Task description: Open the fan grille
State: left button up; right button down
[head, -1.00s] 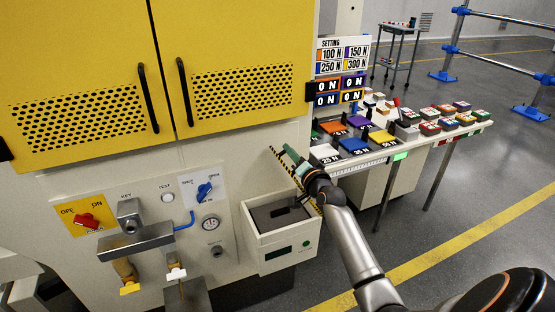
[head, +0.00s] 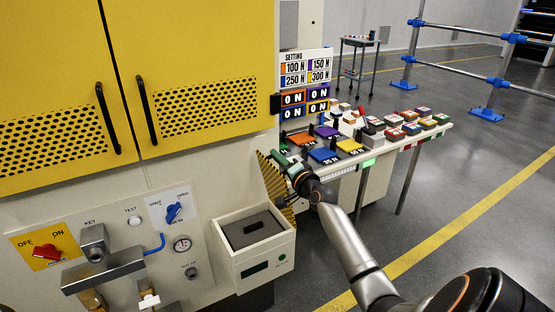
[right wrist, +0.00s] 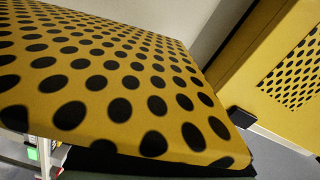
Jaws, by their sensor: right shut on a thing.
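The fan grille (head: 268,184) is a yellow perforated panel on the side of the yellow-and-white machine. It stands swung out at an angle from the side, its holed face partly showing. My right gripper (head: 284,165) is at the grille's outer edge and shut on it; the fingers are partly hidden by the wrist. In the right wrist view the grille (right wrist: 130,80) fills the left and middle, very close, with dark gripper parts under its lower edge. What lies behind the grille is hidden. My left gripper is in neither view.
A white box with a grey top (head: 232,268) juts from the machine just left of my right arm. A bench (head: 405,143) with colored blocks stands behind the arm. Yellow machine doors (head: 190,60) are at left. Open floor (head: 460,210) lies to the right.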

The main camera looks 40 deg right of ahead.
aim_at(282, 186)
jog(key=c, duration=0.9)
grip_release()
jog(key=shift+s+a, duration=0.1)
jog(key=shift+s, duration=0.3)
jog(key=v, duration=1.1)
jog(key=shift+s, duration=0.3)
jog(key=shift+f, duration=0.1)
